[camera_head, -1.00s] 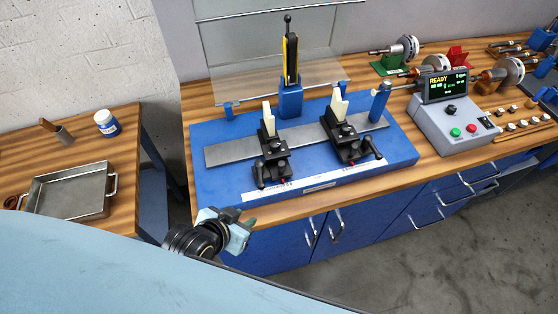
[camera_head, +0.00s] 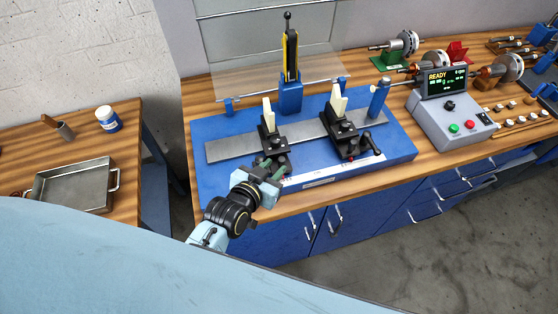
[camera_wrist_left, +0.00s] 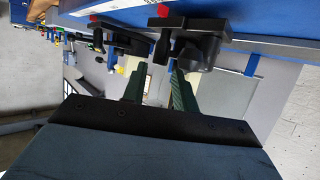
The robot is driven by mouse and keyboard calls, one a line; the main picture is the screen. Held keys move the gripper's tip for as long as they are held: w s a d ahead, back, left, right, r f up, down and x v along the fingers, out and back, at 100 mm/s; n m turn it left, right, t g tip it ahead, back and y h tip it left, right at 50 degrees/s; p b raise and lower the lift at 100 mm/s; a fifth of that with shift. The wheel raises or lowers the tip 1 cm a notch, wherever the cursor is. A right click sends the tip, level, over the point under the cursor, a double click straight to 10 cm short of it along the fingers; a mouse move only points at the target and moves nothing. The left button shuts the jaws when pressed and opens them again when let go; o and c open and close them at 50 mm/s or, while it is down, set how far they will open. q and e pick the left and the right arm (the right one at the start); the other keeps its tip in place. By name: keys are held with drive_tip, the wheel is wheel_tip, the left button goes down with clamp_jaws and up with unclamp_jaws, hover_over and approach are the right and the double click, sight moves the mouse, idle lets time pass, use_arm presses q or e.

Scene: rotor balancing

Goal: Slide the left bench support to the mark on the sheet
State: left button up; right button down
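The left bench support (camera_head: 273,143) is a black block with a cream upright on a grey rail of the blue bench base. It also shows in the left wrist view (camera_wrist_left: 196,28), with a dark lever and knob towards me. My left gripper (camera_head: 272,170) is at the near side of this support and partly covers its lower front. In the left wrist view its green fingers (camera_wrist_left: 159,80) are apart, with the support's clamp handle just beyond their tips; contact cannot be told. The white sheet (camera_head: 318,175) runs along the base's front edge, partly hidden by the gripper. My right gripper is out of view.
The right bench support (camera_head: 343,135) stands on the same rail, with bare rail between the two. A grey control box (camera_head: 450,125) reading READY stands to the right. A clear shield (camera_head: 240,80) is behind. A metal tray (camera_head: 75,185) is on the left table.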

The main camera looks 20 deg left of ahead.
sight(280, 161)
use_arm(q)
drive_tip(key=shift+x, duration=1.95)
drive_tip(key=shift+s, duration=0.1)
drive_tip(key=shift+c, duration=0.3)
clamp_jaws()
